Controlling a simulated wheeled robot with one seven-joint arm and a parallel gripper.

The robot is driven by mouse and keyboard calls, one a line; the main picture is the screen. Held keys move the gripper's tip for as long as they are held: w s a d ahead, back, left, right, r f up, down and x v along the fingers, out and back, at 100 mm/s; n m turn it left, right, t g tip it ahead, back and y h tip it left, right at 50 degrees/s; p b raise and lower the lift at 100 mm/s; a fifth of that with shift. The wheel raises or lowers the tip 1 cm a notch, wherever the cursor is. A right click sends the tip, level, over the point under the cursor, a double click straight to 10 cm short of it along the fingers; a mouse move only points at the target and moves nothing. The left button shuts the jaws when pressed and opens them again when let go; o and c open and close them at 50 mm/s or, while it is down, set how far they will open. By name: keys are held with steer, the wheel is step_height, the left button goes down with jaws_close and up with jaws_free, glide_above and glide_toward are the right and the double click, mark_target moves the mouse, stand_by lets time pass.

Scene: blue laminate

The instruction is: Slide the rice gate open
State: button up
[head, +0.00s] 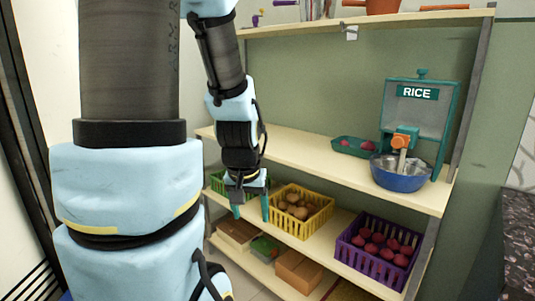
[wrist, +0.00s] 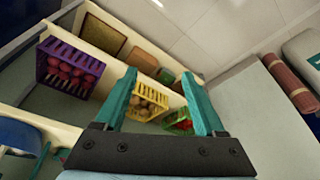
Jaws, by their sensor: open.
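The rice dispenser (head: 420,112) stands on the middle shelf at the right in the head view, teal with a grey front and a "RICE" label. An orange gate part (head: 403,139) with a pale handle sits low on its front, above a blue bowl (head: 400,176). Whether the gate is open is too small to tell. My gripper (head: 251,212) hangs left of the dispenser, near the shelf's front, pointing down. Its teal fingers are apart and empty; they also show in the wrist view (wrist: 160,88). The bowl's blue side shows at the wrist view's left edge (wrist: 18,134).
A teal tray (head: 352,147) with red produce lies left of the bowl. Below are a yellow crate (head: 302,221), a purple crate (head: 371,262) and a green crate (head: 219,183). The middle shelf (head: 290,148) has bare room at left. An upper shelf (head: 380,20) runs above.

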steer(key=shift+n+g, duration=0.4)
steer(key=shift+g, duration=0.5)
steer(key=s+a, duration=0.1)
steer(key=s, duration=0.1)
steer(key=s+a, duration=0.1)
steer(key=shift+s+a+r, duration=0.15)
steer(key=shift+s+a, duration=0.2)
steer(key=shift+s, duration=0.05)
